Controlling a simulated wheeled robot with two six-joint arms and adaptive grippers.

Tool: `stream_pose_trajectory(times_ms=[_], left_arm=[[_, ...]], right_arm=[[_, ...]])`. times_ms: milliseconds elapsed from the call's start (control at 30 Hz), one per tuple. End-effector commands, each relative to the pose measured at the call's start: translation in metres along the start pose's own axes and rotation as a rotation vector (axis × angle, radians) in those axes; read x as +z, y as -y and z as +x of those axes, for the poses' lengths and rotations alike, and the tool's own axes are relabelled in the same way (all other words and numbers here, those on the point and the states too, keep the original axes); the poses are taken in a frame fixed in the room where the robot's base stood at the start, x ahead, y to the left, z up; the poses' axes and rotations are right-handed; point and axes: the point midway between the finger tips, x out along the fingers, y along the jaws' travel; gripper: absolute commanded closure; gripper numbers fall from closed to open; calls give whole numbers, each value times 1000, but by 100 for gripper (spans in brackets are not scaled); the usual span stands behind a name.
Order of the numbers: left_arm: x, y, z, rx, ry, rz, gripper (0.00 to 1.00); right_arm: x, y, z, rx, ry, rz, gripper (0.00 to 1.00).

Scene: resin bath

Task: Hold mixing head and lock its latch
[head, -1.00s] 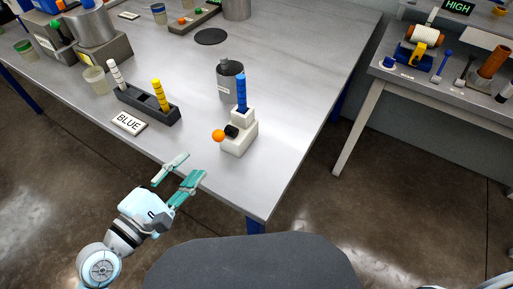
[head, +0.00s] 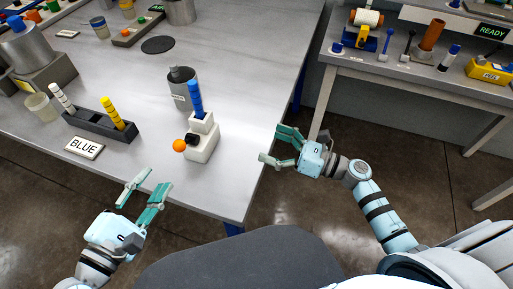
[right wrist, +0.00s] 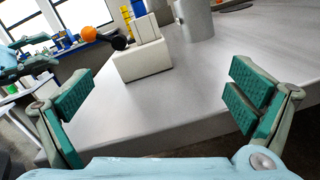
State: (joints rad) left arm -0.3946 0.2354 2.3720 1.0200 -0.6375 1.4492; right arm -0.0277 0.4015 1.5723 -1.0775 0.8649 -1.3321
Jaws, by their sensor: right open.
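The mixing head is a white stepped block (head: 203,142) with a blue stick (head: 196,98) upright on top. It stands near the table's front right corner. Its latch has a black joint (head: 192,138) and an orange ball (head: 179,146) pointing left. My left gripper (head: 156,178) is open and empty at the table's front edge, left of and nearer than the block. My right gripper (head: 271,144) is open and empty, right of the block and apart from it. In the right wrist view the white block (right wrist: 142,63) shows ahead between the open fingers, with the orange ball (right wrist: 88,34) at its left.
A grey cup (head: 181,92) stands just behind the mixing head. A dark rack (head: 98,126) with white and yellow sticks and a BLUE sign (head: 84,147) lie to the left. A second table (head: 432,78) with tools stands at the right, across a floor gap.

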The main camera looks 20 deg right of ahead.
Motion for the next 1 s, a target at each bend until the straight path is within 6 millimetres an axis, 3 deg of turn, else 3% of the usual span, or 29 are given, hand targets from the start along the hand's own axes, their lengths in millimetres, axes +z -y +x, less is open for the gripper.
stream_pose_trajectory(times_ms=[100,200,367,700,833,1000], left_arm=[[0,0,0,0,0,0,67],[0,0,0,0,0,0,67],[0,0,0,0,0,0,67],[0,0,0,0,0,0,67],[0,0,0,0,0,0,67],[0,0,0,0,0,0,67]], right_arm=[[-9,-26,24,68,-49,-248,0],[-12,-32,34,84,-64,-321,0],[-14,-34,64,85,-63,-321,0],[-21,-40,151,83,-65,-315,0],[-23,-40,167,81,-66,-316,0],[-24,-41,172,80,-68,-317,0]])
